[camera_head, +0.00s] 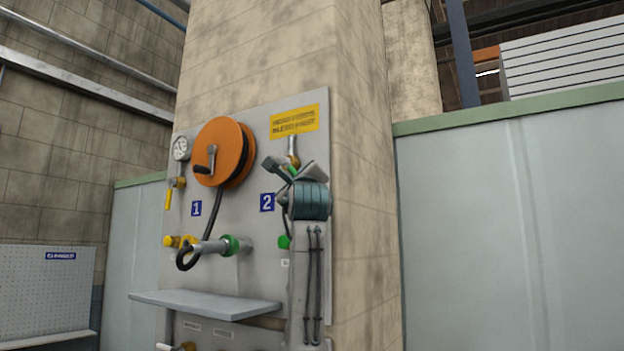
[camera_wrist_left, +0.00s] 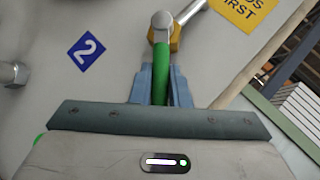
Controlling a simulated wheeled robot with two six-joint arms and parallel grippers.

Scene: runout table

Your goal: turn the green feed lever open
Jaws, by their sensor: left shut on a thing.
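The green feed lever (camera_wrist_left: 161,82) hangs below a grey valve stem with a brass nut (camera_wrist_left: 176,35) in the left wrist view. My left gripper (camera_wrist_left: 160,88) is shut on it, with a blue finger on each side of the handle. In the head view my left gripper (camera_head: 291,173) is up at the panel's right side, beside the blue "2" sign (camera_head: 267,202). Only a bit of the green lever (camera_head: 292,170) shows there, under the brass fitting (camera_head: 294,160); my wrist hides the rest. My right gripper is not in view.
The grey panel (camera_head: 240,274) is on a stone pillar. An orange reel (camera_head: 220,150) with a crank, a gauge (camera_head: 182,148), a yellow lever (camera_head: 168,198) and a hose coupling with a green ring (camera_head: 232,245) lie left of my gripper. A shelf (camera_head: 205,304) juts out below.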

